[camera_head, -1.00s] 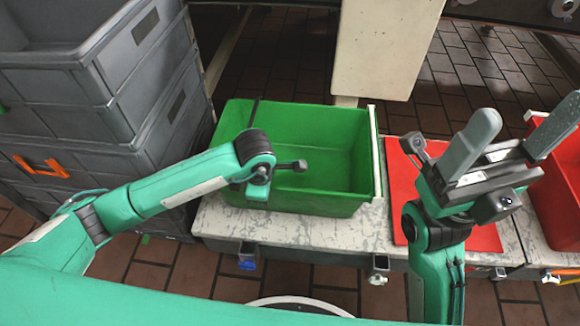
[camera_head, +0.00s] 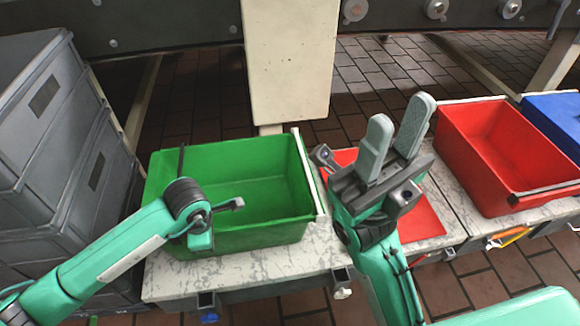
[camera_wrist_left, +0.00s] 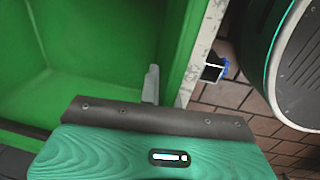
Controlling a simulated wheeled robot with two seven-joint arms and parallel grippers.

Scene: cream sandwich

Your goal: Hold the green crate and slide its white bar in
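The green crate (camera_head: 255,190) stands on a worn pale bench in the head view, left of centre. Its white bar (camera_head: 308,175) lies along the right rim. My left wrist is at the crate's front left in the head view, hiding that part of the rim. In the left wrist view one pale finger (camera_wrist_left: 151,85) shows close to the crate's inner wall (camera_wrist_left: 180,45); the other finger is hidden, so I cannot tell its grip. My right gripper (camera_head: 403,118) is open and empty, fingers pointing up, right of the crate and bar.
A red mat (camera_head: 420,215) lies on the bench under my right arm. A red crate (camera_head: 490,150) and a blue crate (camera_head: 555,120) stand to the right. Grey stacked crates (camera_head: 50,130) stand at the left. A cream post (camera_head: 290,60) rises behind the green crate.

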